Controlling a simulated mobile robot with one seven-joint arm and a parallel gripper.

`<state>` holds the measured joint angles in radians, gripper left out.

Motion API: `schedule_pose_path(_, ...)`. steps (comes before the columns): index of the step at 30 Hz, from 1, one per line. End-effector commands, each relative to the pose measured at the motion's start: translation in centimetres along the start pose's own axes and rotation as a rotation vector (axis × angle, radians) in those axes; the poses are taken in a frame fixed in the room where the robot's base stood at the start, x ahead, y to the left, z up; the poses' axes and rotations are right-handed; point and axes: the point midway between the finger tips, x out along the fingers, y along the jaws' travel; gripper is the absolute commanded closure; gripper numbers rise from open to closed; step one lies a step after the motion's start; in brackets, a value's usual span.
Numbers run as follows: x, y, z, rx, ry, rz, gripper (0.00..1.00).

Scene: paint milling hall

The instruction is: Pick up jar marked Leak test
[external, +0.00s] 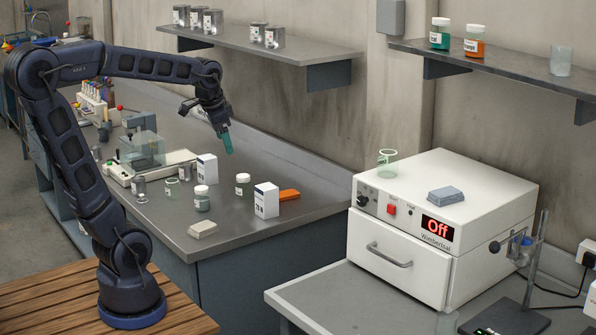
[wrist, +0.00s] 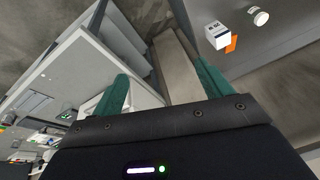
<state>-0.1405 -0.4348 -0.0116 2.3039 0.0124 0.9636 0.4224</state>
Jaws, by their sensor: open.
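Two jars with white lids stand on the grey bench: one greenish jar (external: 201,198) near the front edge and another jar (external: 242,185) behind and to its right. A green jar (external: 440,33) and an orange jar (external: 474,41) stand on the right wall shelf. Their labels are too small to read, so I cannot tell which is marked Leak test. My gripper (external: 228,146) hangs above the bench, apart from the jars. In the wrist view its teal fingers (wrist: 166,88) are spread with nothing between them. A white-lidded jar (wrist: 258,16) shows there at the upper right.
White boxes (external: 207,168) (external: 266,200), an orange block (external: 289,195) and a pale block (external: 202,229) lie near the bench jars. A balance (external: 142,152) stands left. A white oven (external: 440,215) reading Off fills the right counter. Metal tins (external: 274,37) stand on the back shelf.

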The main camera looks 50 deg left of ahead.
Motion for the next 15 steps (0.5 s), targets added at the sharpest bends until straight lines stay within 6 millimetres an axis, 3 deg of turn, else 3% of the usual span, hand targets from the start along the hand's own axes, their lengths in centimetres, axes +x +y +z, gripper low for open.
schedule_pose_path(6,2.0,-4.7,-4.2,0.128,-0.049,0.005,0.22)
schedule_pose_path(15,6.0,-11.7,-8.8,0.308,-0.104,0.028,0.22)
